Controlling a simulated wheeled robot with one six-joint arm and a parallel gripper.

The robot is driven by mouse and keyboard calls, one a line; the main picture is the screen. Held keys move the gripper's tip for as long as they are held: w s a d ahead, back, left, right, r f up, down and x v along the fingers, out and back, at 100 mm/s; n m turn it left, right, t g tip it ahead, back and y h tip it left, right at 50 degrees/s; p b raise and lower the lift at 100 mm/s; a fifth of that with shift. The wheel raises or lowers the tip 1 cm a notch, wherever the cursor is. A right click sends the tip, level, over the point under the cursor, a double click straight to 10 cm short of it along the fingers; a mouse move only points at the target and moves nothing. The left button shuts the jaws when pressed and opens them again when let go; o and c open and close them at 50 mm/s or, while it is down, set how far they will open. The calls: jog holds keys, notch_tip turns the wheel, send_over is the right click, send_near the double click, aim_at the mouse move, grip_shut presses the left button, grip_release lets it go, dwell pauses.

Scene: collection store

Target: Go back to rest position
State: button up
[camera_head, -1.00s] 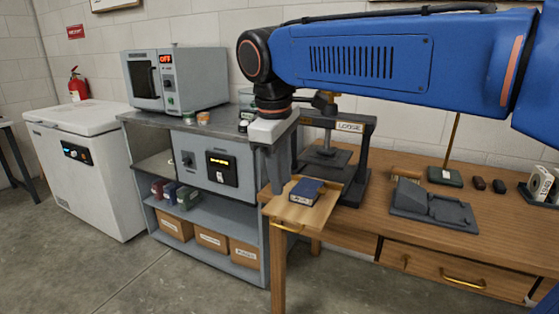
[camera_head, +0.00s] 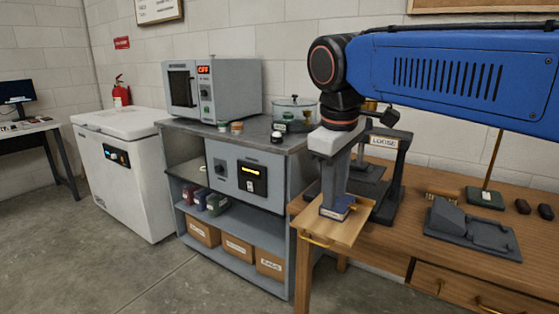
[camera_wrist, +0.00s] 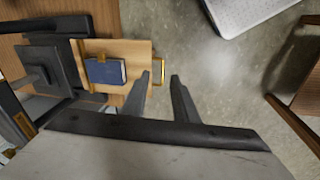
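My gripper (camera_head: 336,188) points down over the wooden pull-out board (camera_head: 352,228) at the desk's left end. A small blue book (camera_head: 340,210) lies on the board and is partly hidden behind the fingers in the head view. In the wrist view the book (camera_wrist: 105,71) lies left of both fingers, apart from them.
A dark press (camera_head: 392,165) labelled LOOSE stands close to my gripper. A grey cradle (camera_head: 470,232) sits on the desk. A steel cabinet (camera_head: 228,175) carries an oven (camera_head: 232,90) and a lidded glass vessel (camera_head: 292,110). A white chest freezer (camera_head: 130,180) stands left. Front floor is clear.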

jog(key=s+d+f+m+t, duration=0.1)
jog(key=s+d+f+m, duration=0.3)
jog(key=s+d+f, duration=0.3)
jog(key=s+d+f+m+t, duration=0.1)
jog(key=s+d+f+m, duration=0.4)
jog(key=f, duration=0.9)
jog(key=s+d, duration=0.2)
jog(key=d, duration=0.1)
jog(key=shift+t+y, duration=0.4)
